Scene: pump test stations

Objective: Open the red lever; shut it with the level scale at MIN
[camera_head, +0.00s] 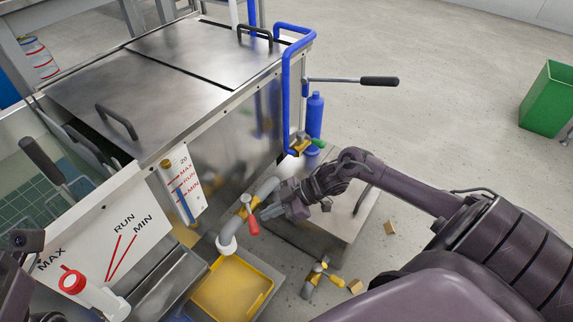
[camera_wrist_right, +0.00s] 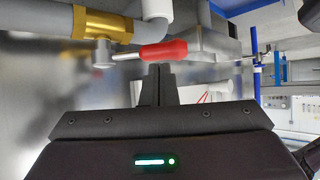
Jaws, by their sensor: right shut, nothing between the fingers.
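The red lever (camera_head: 252,225) sits on a brass valve (camera_head: 245,205) in a grey pipe on the steel tank's front. It also shows in the right wrist view (camera_wrist_right: 165,51), just beyond my fingertips. My right gripper (camera_head: 284,208) is shut and empty, to the right of the lever; I cannot tell whether it touches it. The level scale (camera_head: 183,184) is a white plate marked 20, MAX, RUN and MIN, with a blue column. The column's top looks near RUN, too small to read surely. No flow shows at the white outlet elbow (camera_head: 227,244). My left gripper's fingers are not visible.
A yellow tray (camera_head: 265,293) lies below the outlet. A larger MAX/RUN/MIN panel (camera_head: 90,235) with a red-ringed spout stands at left. A blue pipe frame (camera_head: 287,90) and black-gripped lever (camera_head: 378,81) stand behind.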

